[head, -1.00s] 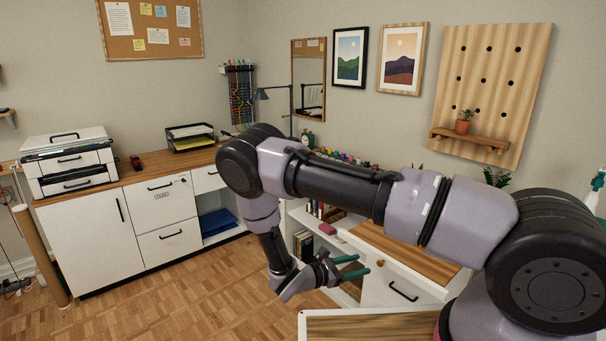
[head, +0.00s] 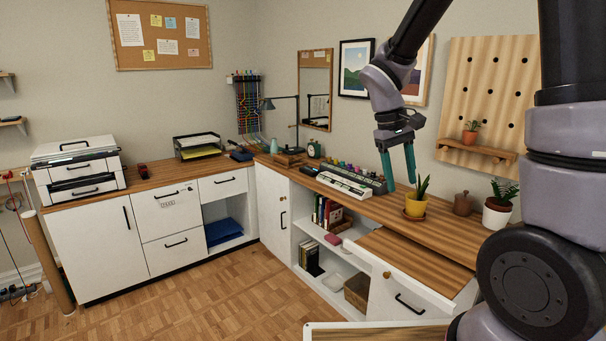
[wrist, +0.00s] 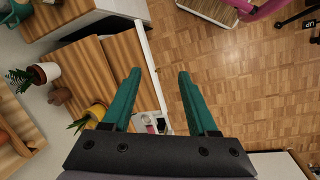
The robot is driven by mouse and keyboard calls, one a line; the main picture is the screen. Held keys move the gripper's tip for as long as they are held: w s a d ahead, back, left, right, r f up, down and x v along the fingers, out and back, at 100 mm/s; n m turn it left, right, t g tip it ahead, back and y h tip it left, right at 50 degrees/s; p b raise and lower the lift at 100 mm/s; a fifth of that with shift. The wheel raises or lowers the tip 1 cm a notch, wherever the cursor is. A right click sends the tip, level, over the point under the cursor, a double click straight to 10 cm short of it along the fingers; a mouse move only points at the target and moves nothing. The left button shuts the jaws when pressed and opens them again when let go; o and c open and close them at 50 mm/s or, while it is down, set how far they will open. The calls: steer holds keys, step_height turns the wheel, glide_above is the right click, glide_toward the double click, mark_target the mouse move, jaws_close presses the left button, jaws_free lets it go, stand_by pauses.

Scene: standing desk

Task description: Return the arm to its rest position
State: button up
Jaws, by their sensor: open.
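My gripper (head: 399,165) hangs from my raised arm in the head view, above the right-hand desk. Its two teal fingers point down and stand apart, with nothing between them. In the head view the fingertips appear just left of the yellow pot (head: 415,206) with a green plant. In the wrist view the open fingers (wrist: 157,88) show with the wood floor beyond them, and the yellow pot (wrist: 97,111) lies to their left.
The desk (head: 455,235) carries a brown jar (head: 463,204), a white plant pot (head: 496,214) and a label-maker-like white device (head: 343,184). A pegboard (head: 490,85) with a small shelf hangs behind. A drawer unit stands below.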

steer(key=s+d+r+m+t+y, duration=0.1)
steer(key=s+r+m+t+y, duration=0.1)
steer(key=s+r, duration=0.4)
steer(key=s+d+r+m+t+y, duration=0.1)
steer(key=s+r+m+t+y, duration=0.2)
steer(key=r, duration=0.7)
steer(key=s+m+t, duration=0.2)
steer(key=s, duration=0.1)
steer(key=shift+r+t, duration=0.25)
steer(key=shift+t, duration=0.15)
